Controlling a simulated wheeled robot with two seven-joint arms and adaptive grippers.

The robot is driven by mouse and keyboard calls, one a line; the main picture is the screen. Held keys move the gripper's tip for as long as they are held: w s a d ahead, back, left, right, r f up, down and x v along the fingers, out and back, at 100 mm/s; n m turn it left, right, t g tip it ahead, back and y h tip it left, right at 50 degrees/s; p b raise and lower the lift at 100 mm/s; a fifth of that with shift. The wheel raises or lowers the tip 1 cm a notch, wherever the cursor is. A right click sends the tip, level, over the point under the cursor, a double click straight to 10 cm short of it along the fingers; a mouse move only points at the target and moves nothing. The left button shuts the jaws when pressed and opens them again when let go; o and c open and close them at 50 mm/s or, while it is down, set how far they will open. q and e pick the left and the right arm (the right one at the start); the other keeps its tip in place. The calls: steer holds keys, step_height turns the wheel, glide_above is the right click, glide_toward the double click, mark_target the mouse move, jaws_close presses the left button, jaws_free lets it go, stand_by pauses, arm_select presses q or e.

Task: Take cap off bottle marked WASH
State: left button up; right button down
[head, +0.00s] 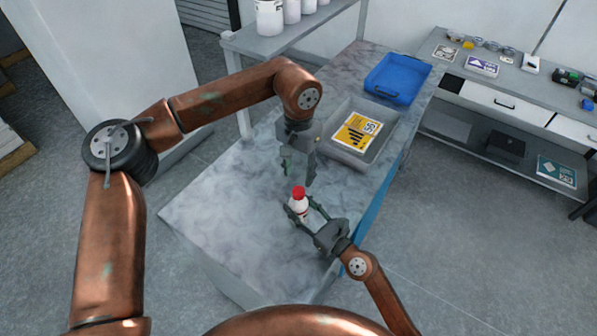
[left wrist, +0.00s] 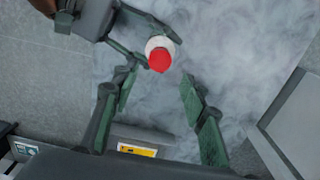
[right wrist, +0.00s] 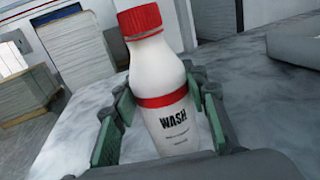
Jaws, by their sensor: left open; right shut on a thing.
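A white bottle (right wrist: 165,95) marked WASH with a red band stands upright on the marble-look table (head: 215,215). Its red cap (right wrist: 139,19) sits on its neck; the cap also shows in the head view (head: 298,192) and the left wrist view (left wrist: 160,60). My right gripper (right wrist: 162,115) is shut around the bottle's body, one finger on each side. My left gripper (head: 299,172) is open and empty, pointing down above the bottle. In the left wrist view the cap lies beyond the open fingers (left wrist: 158,92), apart from them.
A grey tray (head: 384,154) holding a yellow-labelled item (head: 357,133) stands behind the bottle. A blue tray (head: 398,78) is farther back. A shelf (head: 275,40) with white containers (head: 270,18) stands at the back left. The table's front left is clear.

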mark_target(298, 190)
arm_select(q)
step_height(298, 190, down, 7)
steer(key=shift+f, duration=0.2)
steer(key=shift+c, duration=0.3)
